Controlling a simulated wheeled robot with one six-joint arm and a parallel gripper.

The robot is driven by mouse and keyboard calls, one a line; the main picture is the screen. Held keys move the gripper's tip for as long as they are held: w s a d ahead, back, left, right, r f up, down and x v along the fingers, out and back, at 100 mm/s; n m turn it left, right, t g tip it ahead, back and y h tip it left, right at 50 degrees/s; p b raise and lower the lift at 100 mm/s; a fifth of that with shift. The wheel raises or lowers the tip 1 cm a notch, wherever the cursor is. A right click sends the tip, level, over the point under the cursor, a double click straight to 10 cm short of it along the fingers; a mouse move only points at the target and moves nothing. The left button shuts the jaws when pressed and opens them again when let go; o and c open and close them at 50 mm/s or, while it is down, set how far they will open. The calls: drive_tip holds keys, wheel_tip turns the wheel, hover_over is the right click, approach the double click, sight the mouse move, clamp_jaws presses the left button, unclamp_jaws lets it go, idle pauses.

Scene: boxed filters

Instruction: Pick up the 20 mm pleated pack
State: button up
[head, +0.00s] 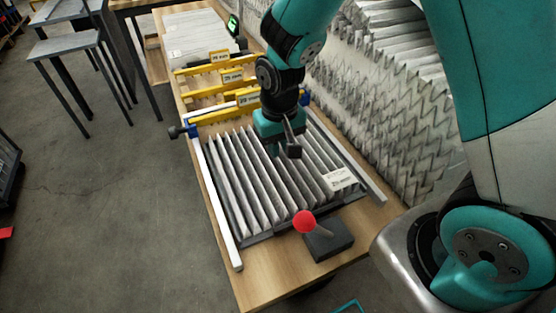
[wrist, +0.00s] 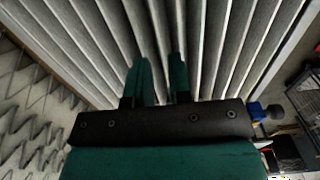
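A grey pleated pack (head: 240,180) lies on the wooden table, its folds running lengthwise. A white label (head: 340,179) sits on its right side; I cannot read its number surely. My gripper (head: 287,147) points down over the pack's far middle part. In the wrist view the pleats (wrist: 215,45) fill the area beyond my two green fingers (wrist: 163,75). The fingers stand apart, with pale folds showing between and beyond them. I cannot tell whether the fingertips touch the pleats.
White side rails (head: 215,205) flank the pack. Yellow bars with labels (head: 250,97) cross behind it. A red ball knob (head: 305,222) on a dark block (head: 328,240) stands at the near edge. More zigzag pleated material (head: 385,130) stands close on the right.

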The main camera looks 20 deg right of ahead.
sight(278, 163)
drive_tip(key=shift+w+a+f+p, duration=0.1)
drive_tip(key=shift+f+p, duration=0.2)
drive_tip(key=shift+f, duration=0.85)
drive_tip(key=shift+w+f+p, duration=0.1)
drive_tip(key=shift+f+p, duration=0.2)
drive_tip(key=shift+f, duration=0.85)
clamp_jaws()
drive_tip(key=shift+r, duration=0.15)
